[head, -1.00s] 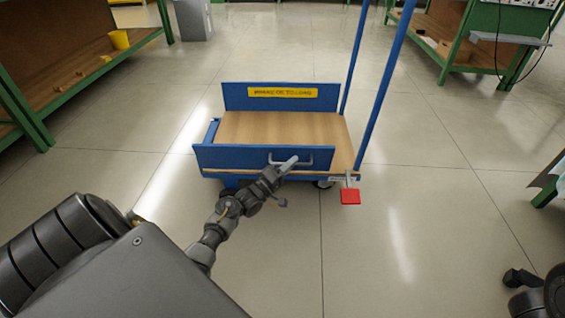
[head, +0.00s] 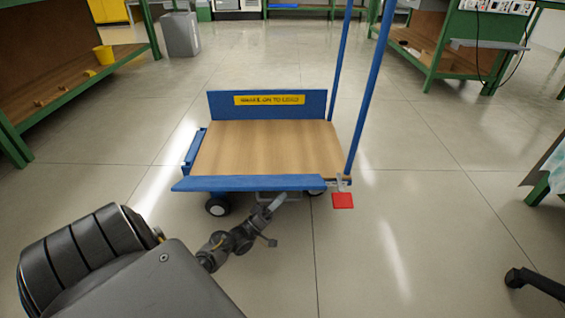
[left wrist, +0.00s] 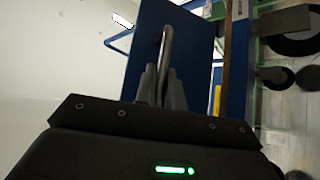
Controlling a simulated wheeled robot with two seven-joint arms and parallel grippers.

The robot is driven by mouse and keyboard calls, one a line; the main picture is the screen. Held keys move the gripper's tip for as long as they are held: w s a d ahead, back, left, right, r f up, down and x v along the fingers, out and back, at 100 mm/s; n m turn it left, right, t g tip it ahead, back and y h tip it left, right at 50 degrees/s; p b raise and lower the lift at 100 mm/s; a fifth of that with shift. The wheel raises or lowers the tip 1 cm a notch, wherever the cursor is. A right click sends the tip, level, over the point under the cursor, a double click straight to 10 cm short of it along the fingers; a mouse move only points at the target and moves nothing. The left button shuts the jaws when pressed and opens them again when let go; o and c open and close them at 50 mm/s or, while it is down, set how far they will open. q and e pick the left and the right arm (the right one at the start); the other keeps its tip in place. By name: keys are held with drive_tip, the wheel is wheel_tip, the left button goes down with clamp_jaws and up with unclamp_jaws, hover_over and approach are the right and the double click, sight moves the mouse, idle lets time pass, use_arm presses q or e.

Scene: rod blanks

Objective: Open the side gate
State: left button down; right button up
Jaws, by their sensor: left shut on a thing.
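The side gate (head: 248,184) is the blue panel on the near side of a blue cart with a wooden deck (head: 265,150). It is tipped outward toward me, so the head view shows it as a thin strip at deck level. My left gripper (head: 279,201) is at its outer face, below the strip. In the left wrist view, the left gripper's fingers (left wrist: 158,85) are shut on the grey bar handle (left wrist: 167,45), with the blue gate (left wrist: 196,45) behind. The handle is mostly hidden in the head view. My right gripper is not in view.
A red pedal (head: 343,201) sticks out at the cart's near right corner. Two tall blue posts (head: 368,90) rise at its right end. A fixed far panel (head: 268,105) bears a yellow label. Green-framed benches stand left and right. The floor around the cart is clear.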

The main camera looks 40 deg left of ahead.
use_arm(q)
drive_tip(key=shift+s+d+f, duration=0.1)
drive_tip(key=shift+d+f, duration=0.05)
drive_tip(key=shift+f, duration=0.65)
drive_tip(key=c, duration=1.5)
unclamp_jaws()
drive_tip(key=shift+s+a+f+p, duration=0.5)
drive_tip(key=shift+s+a+p, duration=0.15)
drive_tip(key=shift+s, duration=2)
drive_tip(key=shift+s+a+f+p, duration=0.5)
drive_tip(key=shift+s+p, duration=0.2)
drive_tip(key=shift+s, duration=1.95)
drive_tip(key=shift+s+a+f+p, duration=0.45)
drive_tip(key=shift+s+a+p, duration=0.2)
drive_tip(key=shift+s, duration=2)
